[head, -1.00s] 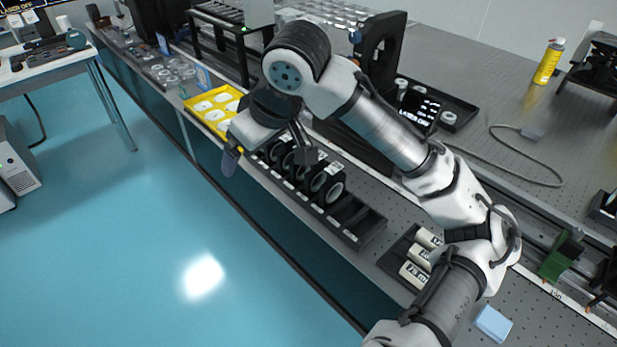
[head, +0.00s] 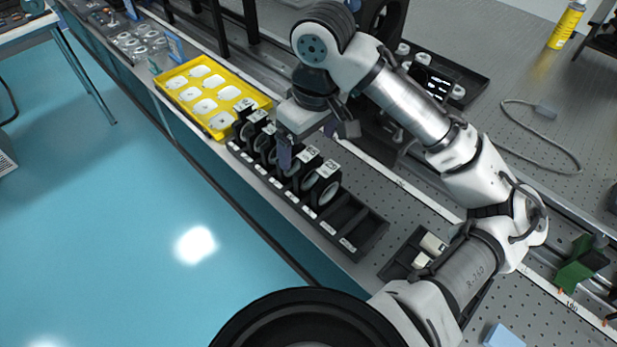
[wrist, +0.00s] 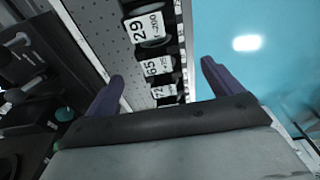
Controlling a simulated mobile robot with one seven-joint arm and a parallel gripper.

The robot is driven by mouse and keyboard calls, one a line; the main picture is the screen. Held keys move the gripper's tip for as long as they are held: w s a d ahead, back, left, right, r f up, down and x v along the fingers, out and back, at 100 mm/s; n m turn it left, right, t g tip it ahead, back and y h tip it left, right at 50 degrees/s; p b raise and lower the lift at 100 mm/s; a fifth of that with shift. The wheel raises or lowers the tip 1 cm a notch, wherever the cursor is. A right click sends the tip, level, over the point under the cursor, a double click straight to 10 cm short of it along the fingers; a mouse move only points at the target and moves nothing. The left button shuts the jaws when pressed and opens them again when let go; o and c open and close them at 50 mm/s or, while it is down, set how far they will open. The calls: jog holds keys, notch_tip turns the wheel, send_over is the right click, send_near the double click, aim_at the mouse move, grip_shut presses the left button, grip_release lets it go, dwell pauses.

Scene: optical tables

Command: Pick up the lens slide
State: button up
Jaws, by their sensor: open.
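Several black lens slides (head: 327,190) with round lenses and white number labels stand upright in a row in a black slotted rack (head: 362,228) at the table's front edge. Which one the task means cannot be told. My gripper (head: 315,148) is open and empty above the middle of the row, and its near finger hides part of some slides. In the wrist view the gripper (wrist: 162,75) points at the row. A slide labelled 29 (wrist: 150,28) shows beyond the fingertips, with labels 65 (wrist: 157,66) and 72 (wrist: 163,91) between the fingers.
A yellow tray (head: 219,131) with white-lined wells sits left of the rack. The rack's right slots are empty. A dark tray (head: 398,262) with pale cylinders lies to the right, partly behind my arm. A dark upright mount (head: 385,22) stands behind my arm.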

aim_at(309, 156)
jog(key=f, duration=0.7)
jog(key=shift+w+a+f+p, duration=0.1)
jog(key=shift+w+f+p, duration=0.05)
jog(key=shift+w+p, duration=0.2)
jog(key=c, duration=1.5)
